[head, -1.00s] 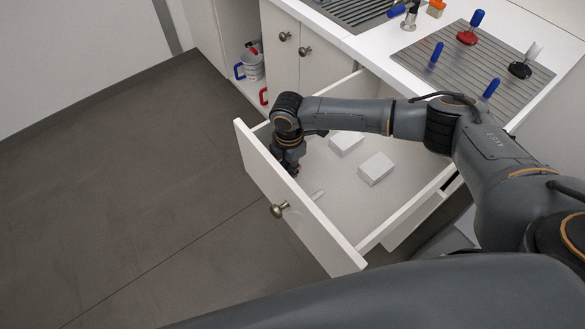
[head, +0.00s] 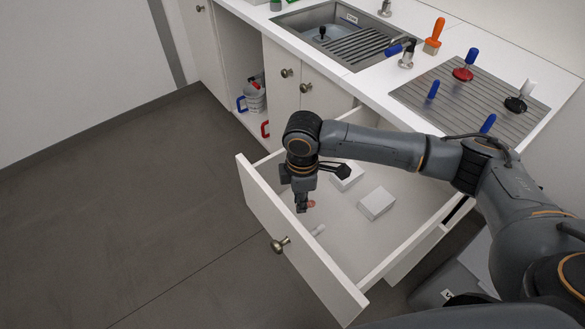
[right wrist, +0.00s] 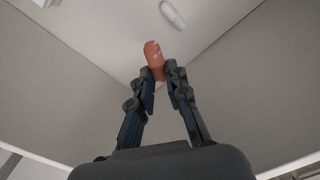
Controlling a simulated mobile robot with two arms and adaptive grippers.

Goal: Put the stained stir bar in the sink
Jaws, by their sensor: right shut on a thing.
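The stained stir bar (head: 311,204) is a small reddish-brown rod. My right gripper (head: 302,207) is shut on it over the open drawer (head: 343,262). In the right wrist view the stained bar (right wrist: 154,60) sticks out between the fingertips (right wrist: 162,80). A clean white stir bar (head: 318,230) lies on the drawer floor; it also shows in the right wrist view (right wrist: 172,15). The grey sink (head: 290,20) is set in the white counter behind the drawer, to the upper right of my gripper. My left gripper is not in view.
Two white boxes (head: 376,203) lie in the drawer. A dark-handled item (head: 322,34) stands in the sink. Cups (head: 255,98) stand in the open cabinet.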

